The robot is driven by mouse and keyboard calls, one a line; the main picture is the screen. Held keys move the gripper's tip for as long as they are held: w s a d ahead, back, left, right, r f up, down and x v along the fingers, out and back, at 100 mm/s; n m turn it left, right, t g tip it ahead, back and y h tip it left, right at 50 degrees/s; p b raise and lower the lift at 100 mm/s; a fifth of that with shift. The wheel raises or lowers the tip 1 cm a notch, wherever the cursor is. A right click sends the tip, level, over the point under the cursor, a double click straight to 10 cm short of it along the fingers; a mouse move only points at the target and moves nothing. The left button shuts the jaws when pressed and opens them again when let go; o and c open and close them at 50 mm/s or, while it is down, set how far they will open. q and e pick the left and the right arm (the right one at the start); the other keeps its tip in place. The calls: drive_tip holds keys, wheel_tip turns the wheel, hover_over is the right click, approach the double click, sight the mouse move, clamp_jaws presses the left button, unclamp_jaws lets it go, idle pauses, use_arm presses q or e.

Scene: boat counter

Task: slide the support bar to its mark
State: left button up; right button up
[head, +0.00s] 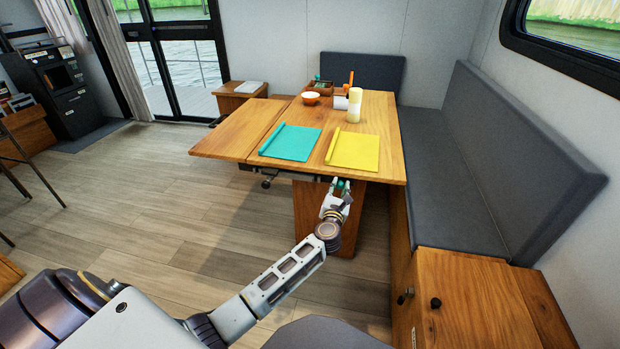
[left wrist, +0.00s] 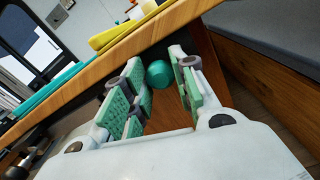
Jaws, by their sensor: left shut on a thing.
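My left gripper (head: 340,187) is at the front edge of the wooden table (head: 378,115), just under the tabletop. In the left wrist view its green-padded fingers (left wrist: 158,96) are on both sides of a round teal knob (left wrist: 158,74), shut on it. The knob sits under the table edge; I take it to be the support bar's end, but the bar itself is mostly hidden. A dark rail (head: 290,174) runs under the tabletop to the left. I cannot make out the mark. My right gripper is not in view.
A teal mat (head: 290,143) and a yellow mat (head: 353,152) lie on the table, with a bowl (head: 311,98) and a cream cylinder (head: 354,105) behind. A dark crank knob (head: 266,184) hangs below the left leaf (head: 235,135). A grey bench (head: 465,190) borders the right.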

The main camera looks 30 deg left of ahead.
sight(295, 177)
use_arm(q)
drive_tip(key=shift+s+a+f+p, duration=0.1)
drive_tip(key=shift+s+a+p, duration=0.25)
drive_tip(key=shift+a, duration=0.95)
drive_tip(key=shift+s+a+r+p, duration=0.1)
drive_tip(key=shift+s+a+p, duration=0.25)
drive_tip(key=shift+a, duration=0.95)
drive_tip(key=shift+s+a+f+p, duration=0.1)
drive_tip(key=shift+s+a+p, duration=0.25)
drive_tip(key=shift+a, duration=0.95)
drive_tip(key=shift+s+a+p, duration=0.1)
drive_tip(key=shift+s+a, duration=0.35)
drive_tip(key=shift+a, duration=0.95)
drive_tip(key=shift+s+a+p, duration=0.15)
drive_tip(key=shift+s+a, duration=0.25)
drive_tip(key=shift+a, duration=1)
drive_tip(key=shift+s+a+p, duration=0.1)
drive_tip(key=shift+s+a, duration=0.35)
drive_tip(key=shift+a, duration=0.95)
drive_tip(key=o, duration=1.1)
drive_tip(key=shift+s, duration=0.1)
